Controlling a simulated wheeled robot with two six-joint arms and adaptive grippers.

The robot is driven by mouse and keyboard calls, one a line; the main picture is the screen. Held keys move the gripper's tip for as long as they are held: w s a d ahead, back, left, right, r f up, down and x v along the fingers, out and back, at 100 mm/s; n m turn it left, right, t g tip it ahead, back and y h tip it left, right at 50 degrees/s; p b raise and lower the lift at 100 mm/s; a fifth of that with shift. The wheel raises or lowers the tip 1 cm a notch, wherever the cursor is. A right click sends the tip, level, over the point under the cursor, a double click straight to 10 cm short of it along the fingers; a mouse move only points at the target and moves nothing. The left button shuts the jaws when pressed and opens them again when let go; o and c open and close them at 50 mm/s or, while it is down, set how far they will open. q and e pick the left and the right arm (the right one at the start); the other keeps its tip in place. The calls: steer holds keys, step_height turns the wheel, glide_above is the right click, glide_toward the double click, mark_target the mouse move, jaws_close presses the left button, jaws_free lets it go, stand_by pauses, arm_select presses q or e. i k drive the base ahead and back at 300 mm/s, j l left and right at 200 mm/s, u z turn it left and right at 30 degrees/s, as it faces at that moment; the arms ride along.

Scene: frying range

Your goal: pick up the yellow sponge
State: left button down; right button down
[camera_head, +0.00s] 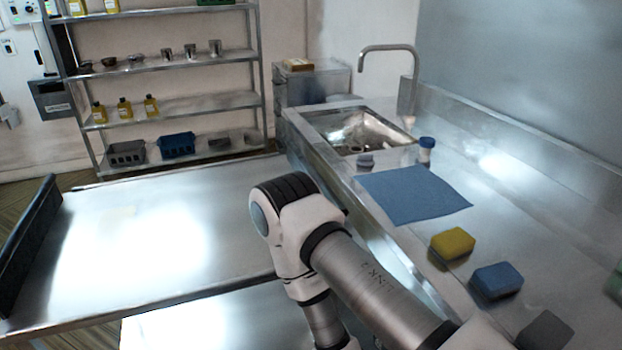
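The yellow sponge (452,243) lies on the steel counter at the right, just left of a blue sponge (496,281). The two sponges are apart. One of my arms reaches in from the lower right, with its bent joint left of the sponge. The arm folds back down past the bottom edge, so its gripper is out of view. My other gripper is not in view either. Nothing covers the yellow sponge.
A blue cloth (412,194) lies flat behind the sponges. Beyond it are a blue-capped bottle (426,150), a small grey-blue item (365,160), a sink (358,131) and a faucet (412,75). A dark grey block (545,332) sits at the front. A steel table (130,235) is left.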

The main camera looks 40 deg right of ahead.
mark_target(452, 244)
steer(key=j+z, duration=0.15)
steer(key=z, duration=1.4)
steer(key=l+z, duration=0.1)
steer(key=z, duration=0.55)
steer(key=i+j, duration=0.05)
